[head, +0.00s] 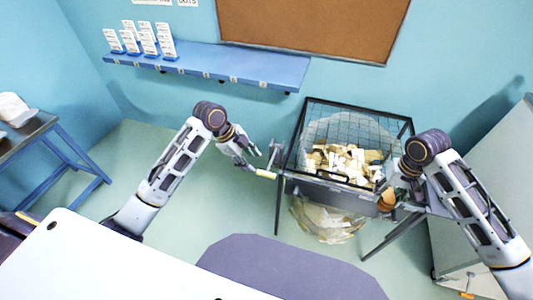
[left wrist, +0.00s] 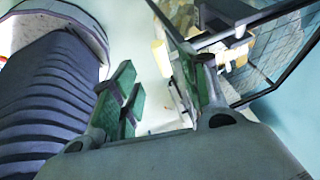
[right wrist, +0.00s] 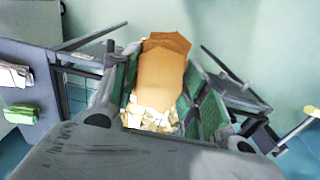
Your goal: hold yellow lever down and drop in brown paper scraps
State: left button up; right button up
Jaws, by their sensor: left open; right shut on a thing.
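The yellow lever (head: 265,174) sticks out from the left side of a black-framed bin with a wire mesh. My left gripper (head: 254,158) is open just above and left of the lever, with no clear hold on it. Its green-padded fingers stand apart in the left wrist view (left wrist: 160,95). My right gripper (head: 388,194) is shut on a brown paper piece (right wrist: 162,75) at the bin's right front. The piece also shows in the head view (head: 387,201). Pale and brown scraps (head: 345,163) lie inside the bin, below the mesh.
A clear bag of paper (head: 330,222) hangs under the bin's frame (head: 410,125). A grey cabinet (head: 485,165) stands at the right. A blue shelf (head: 215,66) with white cards is on the back wall. A white table (head: 95,262) is in front.

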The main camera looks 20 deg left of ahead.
aim_at(260, 171)
pick_arm(q)
jog(key=shift+x, duration=4)
grip_shut()
